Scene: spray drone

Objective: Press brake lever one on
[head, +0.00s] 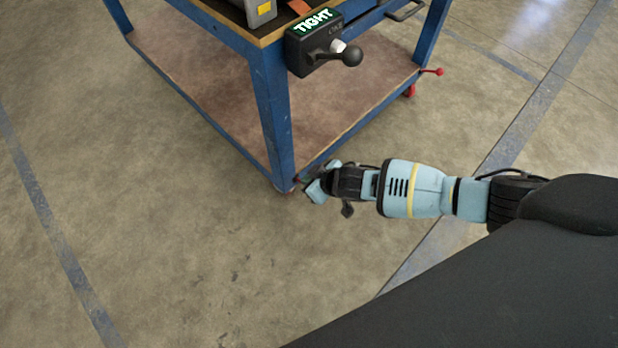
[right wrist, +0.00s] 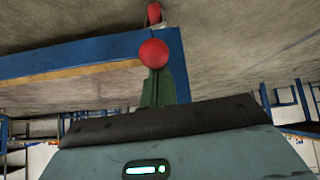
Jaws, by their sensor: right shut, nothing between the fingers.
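The blue cart (head: 272,110) stands on the floor. A red-knobbed lever (head: 432,71) sticks out at its far right lower corner. My right gripper (head: 316,190) is low beside the foot of the near leg, shut and empty. A second red knob (right wrist: 154,12) shows farther off. In the head view the near knob is mostly hidden around my gripper. I cannot tell whether the gripper touches it, or which lever is number one. My left gripper is out of view.
A black box marked TIGHT (head: 318,42) with a black ball handle is mounted on the cart's upper corner. The cart's lower shelf (head: 200,70) is bare where it shows. The floor in front and to the left is clear.

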